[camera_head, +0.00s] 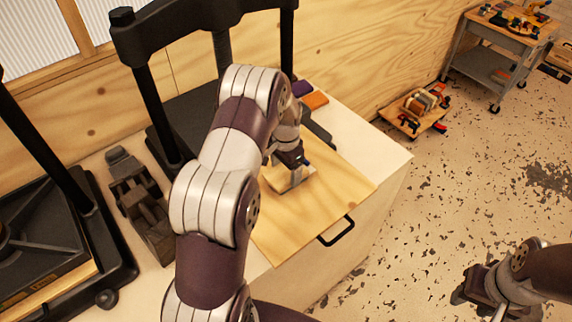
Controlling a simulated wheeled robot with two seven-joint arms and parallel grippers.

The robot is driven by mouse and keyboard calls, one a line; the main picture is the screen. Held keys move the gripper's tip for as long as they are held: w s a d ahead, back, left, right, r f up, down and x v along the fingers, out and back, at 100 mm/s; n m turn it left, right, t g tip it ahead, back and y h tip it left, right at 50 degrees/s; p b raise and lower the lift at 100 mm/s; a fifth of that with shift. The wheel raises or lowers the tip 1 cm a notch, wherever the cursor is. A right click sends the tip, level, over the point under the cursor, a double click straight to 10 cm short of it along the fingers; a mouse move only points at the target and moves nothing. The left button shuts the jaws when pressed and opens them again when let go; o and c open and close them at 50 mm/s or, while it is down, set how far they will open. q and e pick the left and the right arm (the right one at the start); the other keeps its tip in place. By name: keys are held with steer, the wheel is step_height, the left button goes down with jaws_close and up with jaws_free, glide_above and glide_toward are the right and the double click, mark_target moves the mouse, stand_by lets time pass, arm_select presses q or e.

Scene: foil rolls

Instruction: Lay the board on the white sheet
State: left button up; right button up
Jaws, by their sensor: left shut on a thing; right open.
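My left gripper (290,165) points down over a plywood panel with a black handle and is shut on a small pale board (277,181). My arm and gripper hide part of this board. I cannot tell whether it touches what lies beneath it. A pale edge shows around it, but I cannot clearly make out the white sheet. My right gripper (468,297) is open and empty at the lower right, over the floor and away from the bench.
The plywood panel (342,184) lies on the cream bench top (388,150). Black presses (185,125) stand at the back and left, with a dark metal vise-like tool (139,200) between. Orange (315,100) and purple pieces lie behind. A low wooden dolly (416,115) and grey cart (500,45) stand on the floor.

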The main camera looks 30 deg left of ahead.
mark_target(286, 171)
arm_select(q)
steer(key=shift+w+a+f, duration=0.1)
steer(key=shift+w+f, duration=0.05)
steer(key=shift+f, duration=0.2)
steer(key=o, duration=0.9)
steer(key=shift+r, duration=0.4)
step_height(286, 171, up, 8)
steer(key=b, duration=0.3)
steer(key=shift+f, duration=0.2)
steer(key=s+d+r+n, duration=0.1)
steer(key=s+d, duration=0.3)
steer(key=s, duration=0.2)
steer(key=s+d+r+n+t+p, duration=0.1)
steer(key=s+d+n, duration=0.1)
steer(key=s+d, duration=0.2)
steer(key=s+d+r+n+p, duration=0.1)
steer(key=s+d, duration=0.3)
steer(key=s, duration=0.6)
steer(key=shift+d+r, duration=0.1)
steer(key=shift+r, duration=0.3)
